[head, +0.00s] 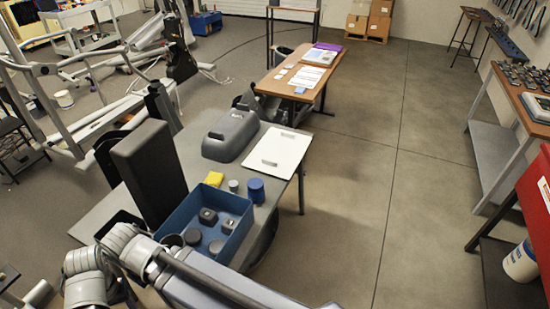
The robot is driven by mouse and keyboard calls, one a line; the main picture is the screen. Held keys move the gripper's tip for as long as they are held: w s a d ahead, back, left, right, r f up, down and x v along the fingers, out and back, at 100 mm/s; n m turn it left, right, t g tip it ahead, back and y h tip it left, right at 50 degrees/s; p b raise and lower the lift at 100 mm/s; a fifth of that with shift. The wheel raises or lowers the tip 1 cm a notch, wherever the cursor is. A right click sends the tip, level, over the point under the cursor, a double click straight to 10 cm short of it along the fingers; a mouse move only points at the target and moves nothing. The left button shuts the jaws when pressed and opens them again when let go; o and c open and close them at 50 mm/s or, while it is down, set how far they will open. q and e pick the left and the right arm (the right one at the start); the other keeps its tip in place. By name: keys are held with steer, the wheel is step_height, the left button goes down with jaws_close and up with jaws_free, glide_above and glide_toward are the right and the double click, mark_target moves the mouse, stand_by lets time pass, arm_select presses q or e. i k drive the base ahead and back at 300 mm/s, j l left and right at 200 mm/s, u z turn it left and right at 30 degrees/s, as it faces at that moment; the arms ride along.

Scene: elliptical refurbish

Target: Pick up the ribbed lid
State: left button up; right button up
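A small blue round cap (256,190) stands on the grey table (190,148), right of a yellow block; it looks like a lid, but ribs are too small to make out. Inside the blue bin (233,242) are dark round pieces, one a low round disc (216,248), and dark square-based pieces (208,216). I cannot tell for certain which round piece is the ribbed lid. My arm links show at the bottom left, in front of the bin. Neither gripper's fingers are in view.
A yellow block (214,179) and a small grey-green cylinder (233,186) stand behind the bin. A dark grey housing (230,136) and a white board (277,152) lie farther back. A tall black box (150,172) stands left. Open floor lies right of the table.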

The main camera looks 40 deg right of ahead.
mark_target(280, 153)
steer(key=z, duration=2.35)
steer(key=i, duration=2.45)
steer(key=u, duration=0.7)
